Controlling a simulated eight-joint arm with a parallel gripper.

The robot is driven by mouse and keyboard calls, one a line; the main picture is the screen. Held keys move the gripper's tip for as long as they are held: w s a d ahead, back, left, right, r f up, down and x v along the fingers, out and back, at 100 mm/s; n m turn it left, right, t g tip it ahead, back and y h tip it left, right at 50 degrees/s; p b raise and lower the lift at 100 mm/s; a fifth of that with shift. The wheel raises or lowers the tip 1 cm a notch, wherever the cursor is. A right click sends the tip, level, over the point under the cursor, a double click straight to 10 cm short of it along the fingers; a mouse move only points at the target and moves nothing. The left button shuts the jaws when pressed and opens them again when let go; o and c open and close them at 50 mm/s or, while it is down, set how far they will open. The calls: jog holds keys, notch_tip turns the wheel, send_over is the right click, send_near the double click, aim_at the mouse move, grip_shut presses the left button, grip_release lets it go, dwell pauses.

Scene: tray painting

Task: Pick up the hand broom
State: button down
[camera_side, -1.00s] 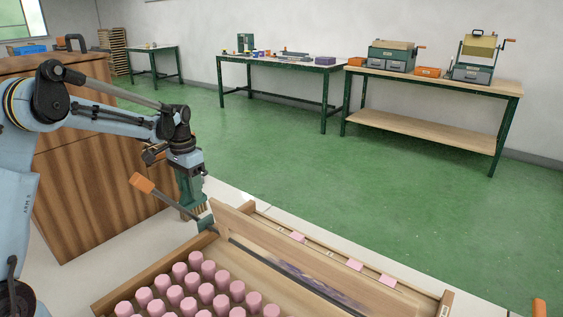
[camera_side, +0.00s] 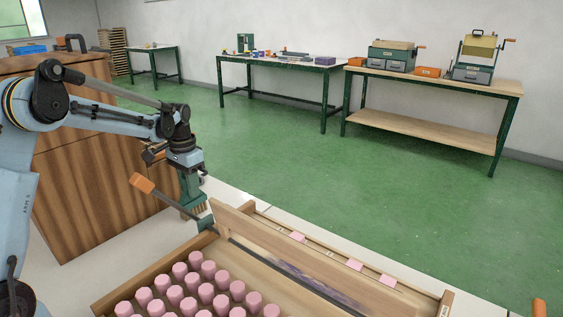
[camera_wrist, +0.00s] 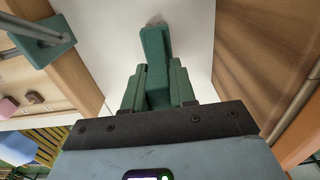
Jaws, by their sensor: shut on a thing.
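The hand broom (camera_wrist: 155,45) is green. In the wrist view it stands between the two green fingers of my gripper (camera_wrist: 157,85), which are shut on it. Its far end points away from the wrist. In the side view my gripper (camera_side: 190,180) points down beside the wooden cabinet, and the broom's tan bristles (camera_side: 199,209) show below the fingers. The fingers hide much of the broom. I cannot tell for sure whether the bristles touch the white surface.
A wooden tray (camera_side: 112,304) with several pink pegs (camera_side: 194,259) lies at the front. A lever with an orange handle (camera_side: 142,183) slants close to my gripper from the tray's corner. The wooden cabinet (camera_side: 95,190) stands close behind. White surface (camera_side: 110,258) lies between.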

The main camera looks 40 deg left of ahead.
notch_tip(320, 180, up, 4)
jog(key=shift+d+r, duration=0.1)
jog(key=shift+r, duration=0.05)
jog(key=s+d+r, duration=0.1)
jog(key=d+r, duration=0.5)
jog(key=d, duration=0.5)
jog(key=shift+s+d+r, duration=0.15)
jog(key=shift+d+r, duration=0.05)
jog(key=shift+r, duration=0.05)
